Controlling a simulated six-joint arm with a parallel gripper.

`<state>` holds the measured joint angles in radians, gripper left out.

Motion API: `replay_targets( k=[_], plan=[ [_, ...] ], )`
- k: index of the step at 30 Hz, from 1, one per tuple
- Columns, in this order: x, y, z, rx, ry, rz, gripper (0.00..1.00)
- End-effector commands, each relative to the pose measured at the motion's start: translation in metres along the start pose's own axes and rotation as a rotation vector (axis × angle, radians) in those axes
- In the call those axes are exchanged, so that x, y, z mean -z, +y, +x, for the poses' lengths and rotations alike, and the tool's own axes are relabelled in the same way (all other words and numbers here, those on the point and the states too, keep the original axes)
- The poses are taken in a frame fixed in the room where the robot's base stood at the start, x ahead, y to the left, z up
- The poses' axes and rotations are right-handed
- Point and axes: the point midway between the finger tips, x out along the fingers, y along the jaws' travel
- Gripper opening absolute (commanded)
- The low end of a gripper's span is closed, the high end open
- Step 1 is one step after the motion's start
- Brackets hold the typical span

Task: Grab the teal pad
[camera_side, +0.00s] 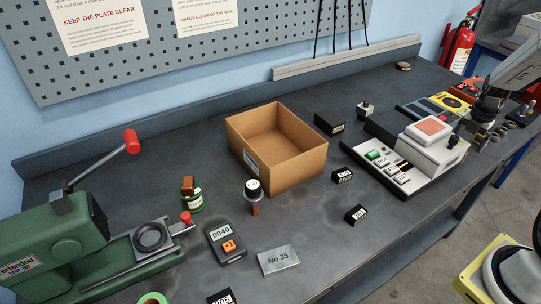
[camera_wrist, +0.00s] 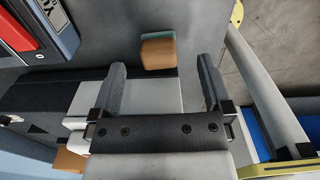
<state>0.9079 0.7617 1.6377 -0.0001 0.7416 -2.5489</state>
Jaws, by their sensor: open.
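My gripper (camera_wrist: 162,70) is open in the wrist view, its two dark fingers well apart with nothing held between them. A small block with a teal pad (camera_wrist: 158,36) on one face and a brown body (camera_wrist: 158,55) lies just beyond the fingertips, roughly centred between them. It sits on the grey bench top and the fingers do not appear to touch it. In the side view my gripper (camera_side: 485,115) is at the far right, above the bench's right end. I cannot make out the teal pad clearly there.
A white device with an orange top (camera_side: 432,126) stands left of my gripper. Red and yellow meters (camera_side: 446,104) lie behind it. An open cardboard box (camera_side: 305,168) is mid-bench. A green press (camera_side: 60,240) is at the left. The bench edge and floor are close on the right.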

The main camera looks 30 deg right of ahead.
Motion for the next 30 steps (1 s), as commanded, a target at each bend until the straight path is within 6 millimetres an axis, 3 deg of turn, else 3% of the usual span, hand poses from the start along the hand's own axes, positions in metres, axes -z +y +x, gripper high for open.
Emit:
replay_targets(
  k=[15,30],
  plan=[
    [0.002,0.003,0.047,0.001,0.001,0.000,1.00],
    [0.002,0.003,0.051,0.000,0.000,0.000,1.00]
  ],
)
